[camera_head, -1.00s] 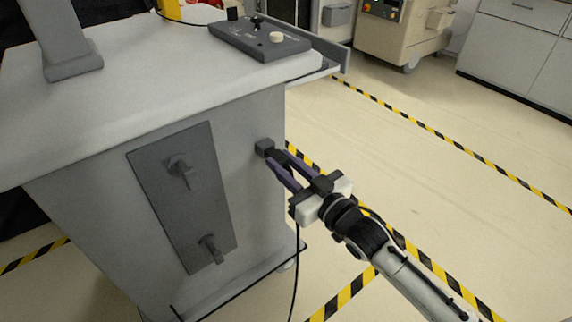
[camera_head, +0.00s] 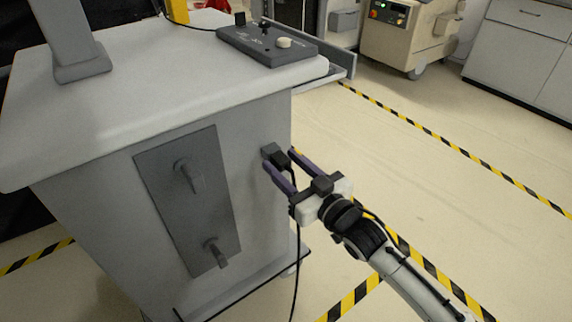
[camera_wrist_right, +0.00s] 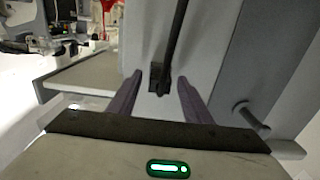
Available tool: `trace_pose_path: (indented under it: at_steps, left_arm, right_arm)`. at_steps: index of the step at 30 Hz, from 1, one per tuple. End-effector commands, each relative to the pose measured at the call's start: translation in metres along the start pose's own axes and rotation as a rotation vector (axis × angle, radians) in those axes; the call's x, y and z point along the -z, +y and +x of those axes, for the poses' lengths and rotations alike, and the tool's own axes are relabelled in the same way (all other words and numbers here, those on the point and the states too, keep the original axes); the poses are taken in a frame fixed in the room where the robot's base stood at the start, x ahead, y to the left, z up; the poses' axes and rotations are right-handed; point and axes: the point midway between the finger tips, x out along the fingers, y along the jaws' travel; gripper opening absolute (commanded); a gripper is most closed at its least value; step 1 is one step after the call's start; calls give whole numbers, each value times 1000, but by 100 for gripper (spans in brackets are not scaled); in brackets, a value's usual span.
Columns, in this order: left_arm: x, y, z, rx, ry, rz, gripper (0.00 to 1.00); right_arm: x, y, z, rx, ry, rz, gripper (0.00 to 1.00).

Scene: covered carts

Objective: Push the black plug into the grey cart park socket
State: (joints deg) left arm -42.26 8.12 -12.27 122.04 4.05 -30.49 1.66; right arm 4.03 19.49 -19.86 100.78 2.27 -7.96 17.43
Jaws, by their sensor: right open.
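The grey park socket (camera_head: 269,150) is a small block on the side of the grey cart, near its right edge. The black plug (camera_head: 282,161) sits at the socket's front, in line with it, and its cable hangs down. How deep it sits cannot be told. My right gripper (camera_head: 279,164) is open, with its purple fingers on either side of the plug and apart from it. In the right wrist view the plug (camera_wrist_right: 159,84) is between the open fingers (camera_wrist_right: 158,84), with the cable running upward in the picture. My left gripper is not in view.
The cart's side has a dark panel (camera_head: 190,205) with two protruding handles; one peg also shows in the wrist view (camera_wrist_right: 250,115). A control box (camera_head: 267,45) is on the cart top. Open floor with striped tape lies to the right.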

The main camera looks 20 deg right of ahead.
Motion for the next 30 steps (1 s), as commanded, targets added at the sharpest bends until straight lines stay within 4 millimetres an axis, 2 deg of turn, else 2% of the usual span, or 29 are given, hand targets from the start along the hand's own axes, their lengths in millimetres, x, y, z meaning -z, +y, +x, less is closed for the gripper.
trace_pose_path:
  at_steps: [5, 6, 8, 15, 19, 24, 30]
  left_arm:
    - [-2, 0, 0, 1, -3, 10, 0]
    - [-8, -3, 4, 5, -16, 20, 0]
    - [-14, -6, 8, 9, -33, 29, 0]
    - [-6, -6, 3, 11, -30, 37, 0]
    - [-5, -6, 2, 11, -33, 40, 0]
    - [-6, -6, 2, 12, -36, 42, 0]
    - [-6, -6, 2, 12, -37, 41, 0]
  right_arm:
    - [0, 0, 0, 0, -1, 0, 45]
    - [0, 0, 0, 0, -1, 0, 45]
    - [-1, 0, -12, 0, -5, 1, 45]
    - [0, 0, -62, 0, -5, 2, 45]
    - [0, 0, -83, 0, -4, 1, 45]
    - [0, 0, -99, 0, -1, 1, 45]
    - [0, 0, -103, 0, 1, 0, 45]
